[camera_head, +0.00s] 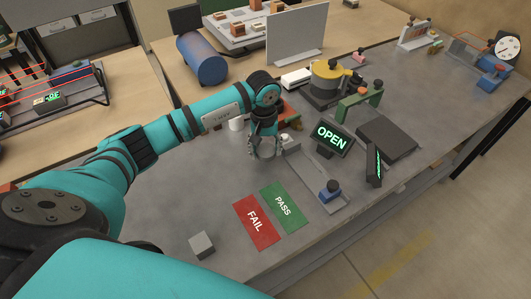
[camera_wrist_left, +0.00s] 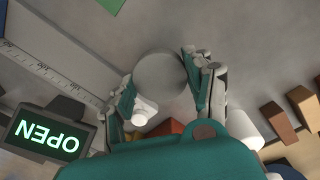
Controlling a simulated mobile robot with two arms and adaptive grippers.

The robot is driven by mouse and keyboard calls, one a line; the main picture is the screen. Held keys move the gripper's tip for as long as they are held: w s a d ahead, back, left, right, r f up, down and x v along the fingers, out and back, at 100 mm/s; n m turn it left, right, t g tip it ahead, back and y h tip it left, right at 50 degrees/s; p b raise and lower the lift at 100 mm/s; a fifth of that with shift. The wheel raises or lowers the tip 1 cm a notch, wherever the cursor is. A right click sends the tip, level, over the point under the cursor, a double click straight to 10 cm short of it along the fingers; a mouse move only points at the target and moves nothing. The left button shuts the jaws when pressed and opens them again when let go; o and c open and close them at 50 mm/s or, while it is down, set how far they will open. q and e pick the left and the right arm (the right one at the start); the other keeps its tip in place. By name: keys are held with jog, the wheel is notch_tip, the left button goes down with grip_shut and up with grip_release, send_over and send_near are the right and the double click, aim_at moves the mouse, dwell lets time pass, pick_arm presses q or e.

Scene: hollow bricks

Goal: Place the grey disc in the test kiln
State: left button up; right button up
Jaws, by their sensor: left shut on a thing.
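My left gripper (camera_head: 265,150) is over the middle of the grey workbench, pointing down. In the left wrist view, its fingers (camera_wrist_left: 160,85) are shut on the round, smooth grey disc (camera_wrist_left: 160,72), one finger on each side. In the head view the disc (camera_head: 268,146) shows only partly between the fingers. I cannot tell its exact height above the bench. A round dark device with a yellow top (camera_head: 331,72), possibly the test kiln, stands behind and right of the gripper. A display reading OPEN (camera_head: 332,137) stands right of the gripper; it also shows in the wrist view (camera_wrist_left: 48,137). My right gripper is not in view.
A red FAIL mat (camera_head: 257,222) and a green PASS mat (camera_head: 286,207) lie in front. A grey cube (camera_head: 202,245) sits front left. A measuring fixture with a blue block (camera_head: 330,190), a green bridge (camera_head: 357,104) and a dark flat plate (camera_head: 388,138) stand right.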

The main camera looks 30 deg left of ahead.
aim_at(265, 151)
pick_arm(q)
jog(key=f, duration=0.1)
jog(key=f+p, duration=0.1)
jog(key=shift+s+d+f, duration=0.1)
jog(key=shift+s+f, duration=0.1)
jog(key=shift+f, duration=0.35)
jog(key=shift+f, duration=0.1)
jog(key=shift+f+b, duration=0.1)
jog(key=shift+b, duration=0.2)
jog(key=o, duration=1.2)
